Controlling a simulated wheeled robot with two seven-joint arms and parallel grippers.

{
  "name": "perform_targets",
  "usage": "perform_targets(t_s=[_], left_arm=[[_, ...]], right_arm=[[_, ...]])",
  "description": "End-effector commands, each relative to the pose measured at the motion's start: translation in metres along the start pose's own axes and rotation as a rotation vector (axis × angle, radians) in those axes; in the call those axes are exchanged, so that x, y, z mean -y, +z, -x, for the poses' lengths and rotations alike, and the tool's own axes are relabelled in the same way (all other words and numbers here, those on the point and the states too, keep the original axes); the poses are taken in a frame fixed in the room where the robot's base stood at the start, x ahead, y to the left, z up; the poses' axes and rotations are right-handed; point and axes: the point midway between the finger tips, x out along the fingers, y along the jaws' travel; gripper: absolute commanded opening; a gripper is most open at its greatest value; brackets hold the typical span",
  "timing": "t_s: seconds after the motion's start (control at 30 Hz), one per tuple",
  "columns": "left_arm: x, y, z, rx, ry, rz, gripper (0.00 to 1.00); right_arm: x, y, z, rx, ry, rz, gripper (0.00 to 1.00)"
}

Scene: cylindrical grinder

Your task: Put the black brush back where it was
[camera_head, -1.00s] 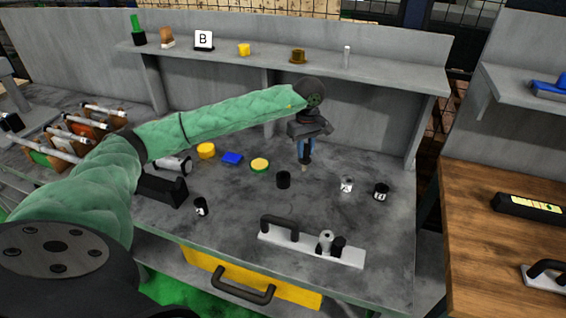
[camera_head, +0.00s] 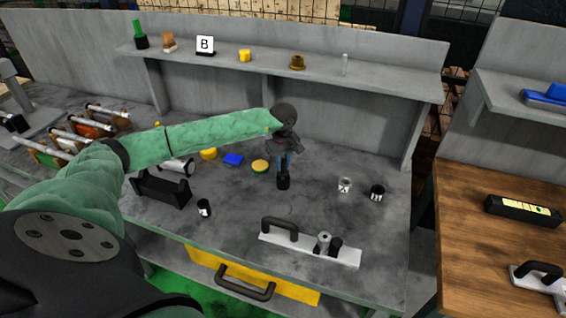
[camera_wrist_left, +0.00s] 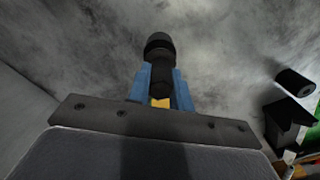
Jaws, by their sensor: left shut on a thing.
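My left gripper (camera_head: 284,162) has blue fingers and points down over the middle of the grey bench. It is shut on the dark body of the black brush, which shows between the blue fingers in the left wrist view (camera_wrist_left: 160,80), with a bit of yellow at the grip. A small black cup (camera_head: 283,183) stands right under the fingers. In the left wrist view the dark round cup (camera_wrist_left: 158,45) lines up with the brush's far end. I cannot tell whether the brush tip is inside the cup or just above it. My right gripper is not in view.
A clear cup (camera_head: 345,185) and a black labelled cup (camera_head: 377,193) stand right. A white plate with a handle (camera_head: 310,250) lies in front. The shelf (camera_head: 320,76) runs behind.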

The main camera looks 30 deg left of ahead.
Motion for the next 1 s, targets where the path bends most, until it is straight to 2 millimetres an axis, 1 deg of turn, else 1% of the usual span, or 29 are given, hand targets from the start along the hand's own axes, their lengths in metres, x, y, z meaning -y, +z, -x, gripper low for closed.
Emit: perform_targets(t_s=[0.13,0.3,0.83,1.0], left_arm=[[0.000,0.000,-0.008,0.001,0.001,0.001,0.00],[0.000,0.000,-0.012,0.000,0.001,0.000,0.00],[0.000,0.000,-0.015,0.000,0.001,0.001,0.00],[-0.001,0.000,-0.017,0.000,0.001,0.001,0.00]], right_arm=[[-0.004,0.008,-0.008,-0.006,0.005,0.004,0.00],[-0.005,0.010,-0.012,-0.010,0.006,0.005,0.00],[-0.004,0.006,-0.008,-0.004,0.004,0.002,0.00],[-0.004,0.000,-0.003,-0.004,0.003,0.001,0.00]])
